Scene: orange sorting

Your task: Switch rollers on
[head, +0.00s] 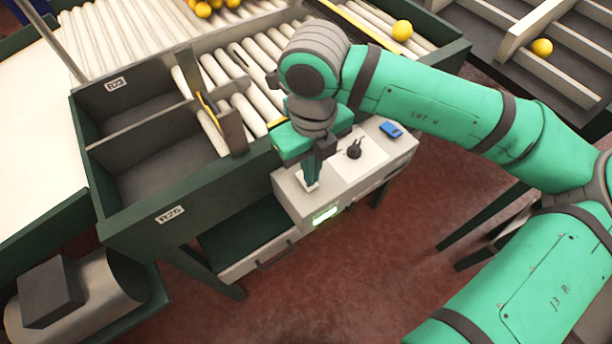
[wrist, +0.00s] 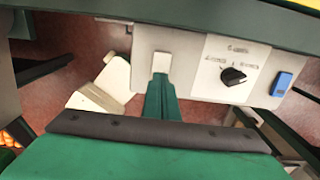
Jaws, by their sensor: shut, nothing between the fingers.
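The control box (head: 290,196) with a pale top stands at the front of the roller line. A black rotary knob (head: 354,150) sits on its labelled plate; it also shows in the wrist view (wrist: 232,76). My gripper (head: 311,182) is shut and empty, pointing down over the left part of the box. In the wrist view its fingertips (wrist: 162,80) are at a small pale block (wrist: 161,61), left of the knob. I cannot tell whether they touch it. A green light (head: 325,215) glows on the box's front face.
A blue object (head: 391,130) lies right of the knob. White rollers (head: 215,70) run behind, with several oranges (head: 203,9) and a single one (head: 402,30). Dark bins (head: 145,135) stand left. A drawer with a handle (head: 274,256) is below. Red floor is open in front.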

